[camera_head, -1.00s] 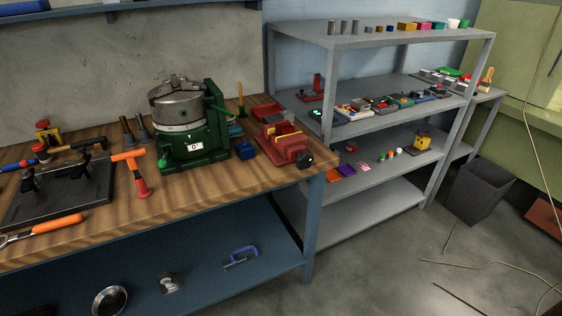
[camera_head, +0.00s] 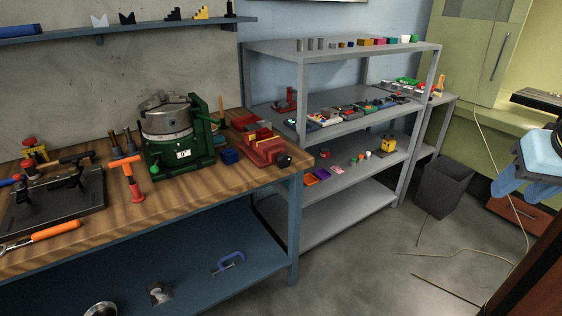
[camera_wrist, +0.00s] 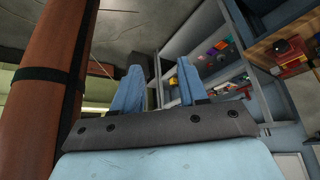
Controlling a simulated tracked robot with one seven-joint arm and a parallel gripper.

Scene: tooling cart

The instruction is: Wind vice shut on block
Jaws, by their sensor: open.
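The red vice (camera_head: 268,150) stands near the right end of the wooden bench, with a dark round knob (camera_head: 284,160) at its front right. A yellow piece (camera_head: 262,138), perhaps the block, shows at its jaws. I cannot tell whether the jaws touch it. The vice also shows at the upper right of the wrist view (camera_wrist: 291,60). My gripper (camera_head: 525,188) is at the right edge of the head view, far from the vice. In the wrist view its two blue fingers (camera_wrist: 158,72) are apart, with nothing between them.
A green rotary table (camera_head: 185,155) stands left of the vice, with a small blue block (camera_head: 230,156) between. A grey shelf unit (camera_head: 345,112) with many small parts stands to the right. A dark bin (camera_head: 442,185) and cables lie on the floor between shelves and gripper.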

